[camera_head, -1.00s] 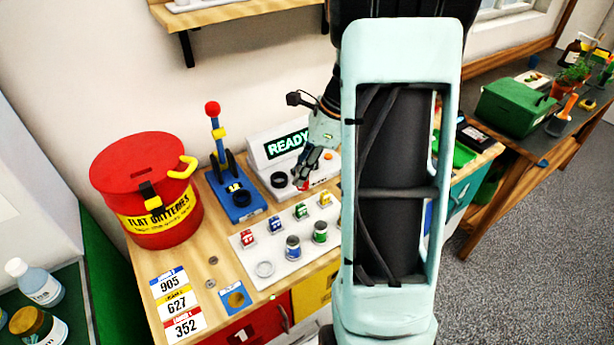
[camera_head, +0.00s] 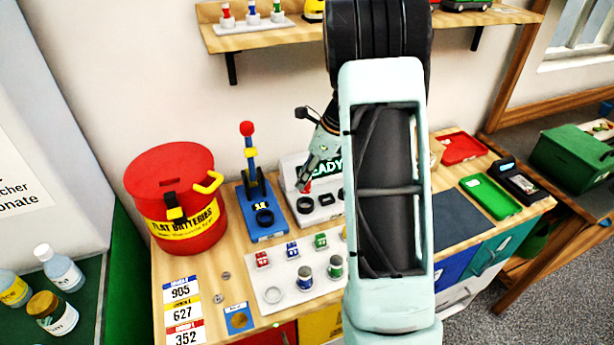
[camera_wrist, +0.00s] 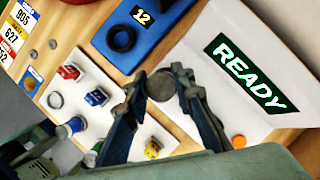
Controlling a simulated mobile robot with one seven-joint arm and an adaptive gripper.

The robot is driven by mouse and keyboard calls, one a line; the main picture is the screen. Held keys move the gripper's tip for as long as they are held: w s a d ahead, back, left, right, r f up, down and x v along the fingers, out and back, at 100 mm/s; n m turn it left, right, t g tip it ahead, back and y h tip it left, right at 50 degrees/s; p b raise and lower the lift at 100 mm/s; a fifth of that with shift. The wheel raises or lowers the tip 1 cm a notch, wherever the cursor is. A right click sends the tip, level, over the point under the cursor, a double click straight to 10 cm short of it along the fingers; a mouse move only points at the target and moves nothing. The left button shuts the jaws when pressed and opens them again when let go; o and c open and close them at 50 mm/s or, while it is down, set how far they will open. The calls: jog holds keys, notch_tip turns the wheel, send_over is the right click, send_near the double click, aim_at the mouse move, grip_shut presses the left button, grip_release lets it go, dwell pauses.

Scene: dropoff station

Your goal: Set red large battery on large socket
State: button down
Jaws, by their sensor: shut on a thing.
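My gripper (camera_head: 303,184) is shut on the red large battery (camera_head: 307,187). Only a little of its red side shows in the head view. In the wrist view its grey round end (camera_wrist: 161,86) sits between the two fingertips (camera_wrist: 162,90). The large socket (camera_head: 307,204), a black ring, is at the left end of the white tester with the READY screen (camera_head: 328,168). The battery is just above or at this socket; I cannot tell whether it touches. In the wrist view the socket is mostly hidden by the battery and fingers.
A blue tester (camera_head: 262,222) with a red-knobbed lever stands left of the white one. A red flat-batteries bin (camera_head: 172,190) is at the left. In front, a white tray (camera_head: 290,305) holds several batteries and an empty ring. Smaller black sockets (camera_head: 328,199) are right of the large one.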

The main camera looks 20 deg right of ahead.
aim_at(305, 194)
jog(key=shift+f+b, duration=2.3)
jog(key=shift+f, duration=0.5)
jog(key=shift+p, duration=0.35)
jog(key=shift+f+b, duration=0.4)
jog(key=shift+f, duration=0.25)
jog(key=c, duration=1.9)
grip_release()
jog(key=shift+c, duration=0.2)
jog(key=shift+r, duration=0.1)
